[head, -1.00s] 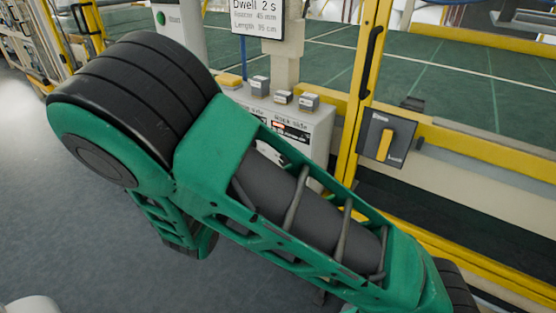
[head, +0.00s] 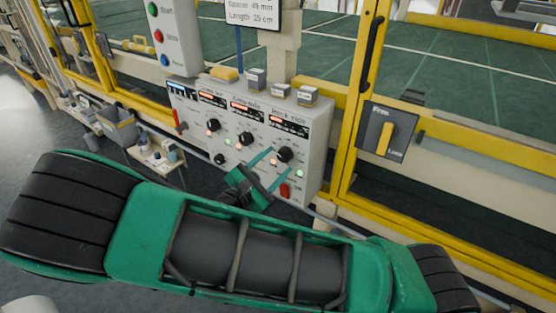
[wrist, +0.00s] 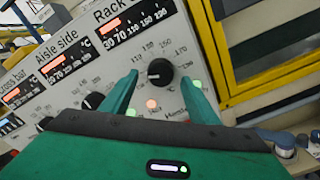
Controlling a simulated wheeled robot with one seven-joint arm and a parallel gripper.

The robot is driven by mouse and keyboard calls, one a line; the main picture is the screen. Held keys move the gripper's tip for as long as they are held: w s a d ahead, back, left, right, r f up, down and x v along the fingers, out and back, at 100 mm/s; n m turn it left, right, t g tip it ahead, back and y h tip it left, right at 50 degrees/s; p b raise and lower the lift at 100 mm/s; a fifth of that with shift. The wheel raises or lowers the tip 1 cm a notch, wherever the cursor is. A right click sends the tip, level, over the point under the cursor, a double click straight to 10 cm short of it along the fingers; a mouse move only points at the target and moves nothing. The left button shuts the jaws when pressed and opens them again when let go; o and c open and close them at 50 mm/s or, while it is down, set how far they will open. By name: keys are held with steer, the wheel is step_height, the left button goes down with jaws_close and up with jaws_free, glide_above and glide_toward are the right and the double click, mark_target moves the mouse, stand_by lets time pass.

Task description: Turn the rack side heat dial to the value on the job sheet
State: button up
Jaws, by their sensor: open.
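The rack side heat dial is a round black knob (head: 284,154) on the right of the grey control panel (head: 222,172). In the wrist view the dial (wrist: 161,72) shows a white mark pointing left, inside a printed scale of numbers. My gripper (head: 272,168) is open, its teal fingers pointing at the panel. In the wrist view the fingers (wrist: 160,84) stand on both sides of the dial with gaps; whether they touch the panel I cannot tell. The job sheet (head: 252,14) is cut off at the top; only spacer and length lines show, with no heat value.
Other black knobs (head: 246,138) sit left on the panel under red displays. A red switch (head: 285,190) is below the dial. A yellow post (head: 362,90) and a yellow-handled switch (head: 386,137) stand to the right.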

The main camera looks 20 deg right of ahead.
steer(key=shift+x, duration=1.35)
steer(key=shift+c, duration=0.3)
steer(key=c, duration=1)
steer(key=shift+m, duration=0.4)
steer(key=m, duration=0.2)
steer(key=shift+m, duration=0.4)
steer(key=m, duration=0.3)
steer(key=shift+a+m, duration=0.1)
steer(key=shift+m, duration=0.2)
steer(key=m, duration=0.6)
steer(key=shift+m, duration=0.4)
